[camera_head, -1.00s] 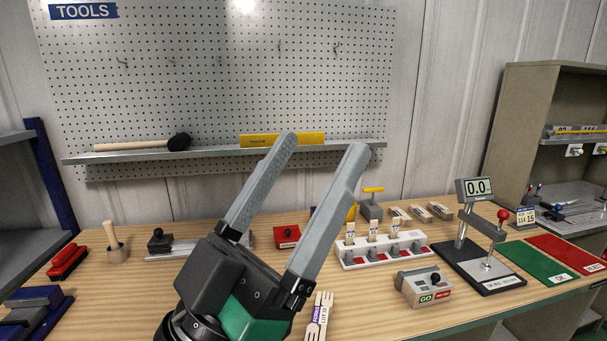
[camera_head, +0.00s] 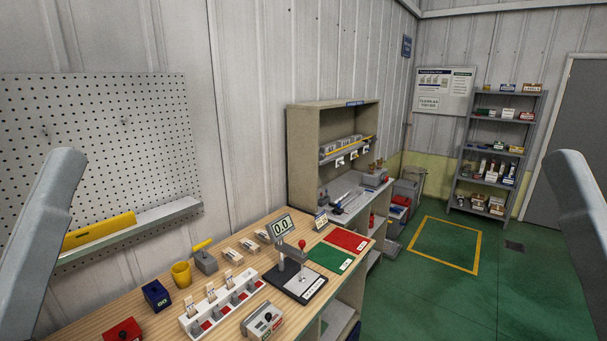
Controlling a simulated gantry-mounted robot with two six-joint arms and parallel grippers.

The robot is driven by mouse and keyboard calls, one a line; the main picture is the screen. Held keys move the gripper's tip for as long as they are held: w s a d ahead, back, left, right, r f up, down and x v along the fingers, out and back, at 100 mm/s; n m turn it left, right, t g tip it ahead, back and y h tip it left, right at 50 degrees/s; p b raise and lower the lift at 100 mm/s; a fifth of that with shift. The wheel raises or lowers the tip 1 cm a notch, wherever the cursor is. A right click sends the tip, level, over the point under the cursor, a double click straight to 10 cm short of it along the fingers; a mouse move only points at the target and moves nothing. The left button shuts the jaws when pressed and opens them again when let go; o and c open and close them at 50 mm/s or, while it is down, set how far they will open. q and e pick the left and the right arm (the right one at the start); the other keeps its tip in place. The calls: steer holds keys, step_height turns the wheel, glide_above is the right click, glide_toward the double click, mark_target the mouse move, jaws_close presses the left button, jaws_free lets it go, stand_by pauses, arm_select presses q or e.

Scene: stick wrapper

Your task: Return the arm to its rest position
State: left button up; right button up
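Part of my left gripper (camera_head: 64,165) shows as a grey finger at the left edge, raised in front of the pegboard and shelf. Part of my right gripper (camera_head: 566,165) shows as a matching grey finger at the right edge, in front of the door and floor. Only one finger shape shows on each side, so their openings cannot be told. Nothing is seen held in either. Both look close to the camera and clear of the workbench (camera_head: 95,335). The rest of both arms is out of frame.
On the bench are a white stick rack (camera_head: 228,302), a GO box (camera_head: 262,322), a gauge stand (camera_head: 296,285), a yellow cup (camera_head: 181,274), a blue box (camera_head: 156,296), and green (camera_head: 328,257) and red (camera_head: 348,240) mats. Shelving (camera_head: 300,160) stands behind. Floor at right is open.

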arm_select(q)
step_height(320, 180, up, 23)
steer(key=p, duration=1.9)
steer(key=shift+c, duration=0.2)
